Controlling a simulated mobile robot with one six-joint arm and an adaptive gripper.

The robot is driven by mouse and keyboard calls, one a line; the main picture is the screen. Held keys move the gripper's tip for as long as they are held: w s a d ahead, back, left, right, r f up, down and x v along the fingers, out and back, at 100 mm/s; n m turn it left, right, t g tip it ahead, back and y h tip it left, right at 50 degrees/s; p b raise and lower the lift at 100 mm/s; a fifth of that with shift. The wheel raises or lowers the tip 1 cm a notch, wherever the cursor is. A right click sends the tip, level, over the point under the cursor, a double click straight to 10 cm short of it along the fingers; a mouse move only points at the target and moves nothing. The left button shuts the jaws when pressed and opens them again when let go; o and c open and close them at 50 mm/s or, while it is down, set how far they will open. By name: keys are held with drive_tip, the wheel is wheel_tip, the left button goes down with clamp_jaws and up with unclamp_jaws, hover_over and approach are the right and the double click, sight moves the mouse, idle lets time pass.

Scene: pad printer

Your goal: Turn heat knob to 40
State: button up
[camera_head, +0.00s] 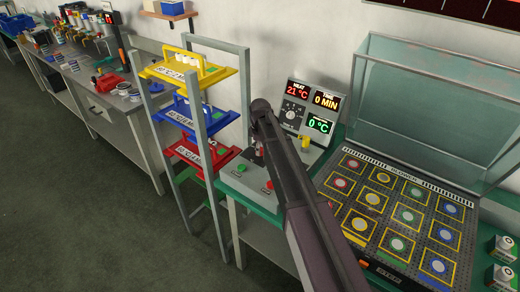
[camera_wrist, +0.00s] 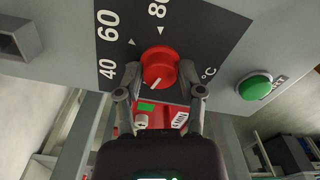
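The red heat knob (camera_wrist: 160,66) shows in the wrist view on a dark dial plate (camera_wrist: 200,38) marked 40, 60, 80 and °C. Its white pointer line points down and slightly left in the picture, below the 40 mark. My gripper (camera_wrist: 160,82) is open, with one finger on the left and one on the right of the knob; whether either touches it is hard to tell. The display panel (camera_head: 309,107) there reads HEAT 21 °C, TIME 0 MIN and a green 0 °C.
A green button (camera_wrist: 255,87) sits right of the dial in the wrist view; in the head view a red button (camera_head: 268,185) is beside my arm. A rack with yellow, blue and red trays (camera_head: 188,69) stands close on the left. A printing bed (camera_head: 362,262) lies right.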

clamp_jaws()
drive_tip(key=shift+m, duration=0.4)
drive_tip(key=m, duration=0.9)
idle(0.5)
drive_tip(key=o, duration=0.7)
unclamp_jaws()
drive_tip(key=shift+c, duration=0.2)
